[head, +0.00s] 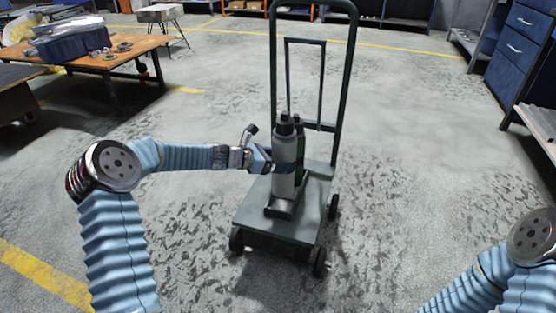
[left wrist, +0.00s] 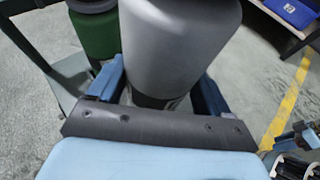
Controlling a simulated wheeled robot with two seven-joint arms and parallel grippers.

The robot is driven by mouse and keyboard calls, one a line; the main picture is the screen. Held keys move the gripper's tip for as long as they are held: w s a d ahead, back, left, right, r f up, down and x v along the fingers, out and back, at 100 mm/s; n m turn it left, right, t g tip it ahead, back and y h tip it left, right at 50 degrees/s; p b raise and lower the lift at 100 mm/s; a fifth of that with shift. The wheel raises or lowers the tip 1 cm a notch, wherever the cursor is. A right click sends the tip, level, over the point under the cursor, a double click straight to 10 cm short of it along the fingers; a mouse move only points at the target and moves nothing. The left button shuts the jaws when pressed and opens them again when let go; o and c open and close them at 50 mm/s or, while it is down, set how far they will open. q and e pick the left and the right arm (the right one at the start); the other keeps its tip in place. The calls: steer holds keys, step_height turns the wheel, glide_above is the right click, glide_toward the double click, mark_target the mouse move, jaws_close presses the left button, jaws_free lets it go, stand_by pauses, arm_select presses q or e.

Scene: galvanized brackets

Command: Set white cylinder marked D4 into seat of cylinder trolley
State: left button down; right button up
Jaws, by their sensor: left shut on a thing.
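A white-grey cylinder (head: 284,150) with a dark top stands upright over the trolley's deck; no D4 mark is legible. My left gripper (head: 271,164) is shut on it from the left, about mid-height. In the left wrist view the cylinder (left wrist: 180,45) sits between the two blue fingers (left wrist: 160,90). The cylinder trolley (head: 254,212) has a dark seat (head: 283,211) at the cylinder's foot; I cannot tell whether the cylinder rests fully in it. My right gripper is out of view.
A green cylinder (head: 300,143) stands just behind the white one, close beside it; it also shows in the left wrist view (left wrist: 97,32). The trolley's tall handle (head: 347,80) rises behind. A wooden table (head: 105,58) is at left, blue drawers (head: 515,50) at right.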

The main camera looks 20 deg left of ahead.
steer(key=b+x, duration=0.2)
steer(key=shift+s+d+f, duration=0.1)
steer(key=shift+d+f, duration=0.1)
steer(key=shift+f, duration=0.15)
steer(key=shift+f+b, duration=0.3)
steer(key=shift+b, duration=0.25)
stand_by(0.7)
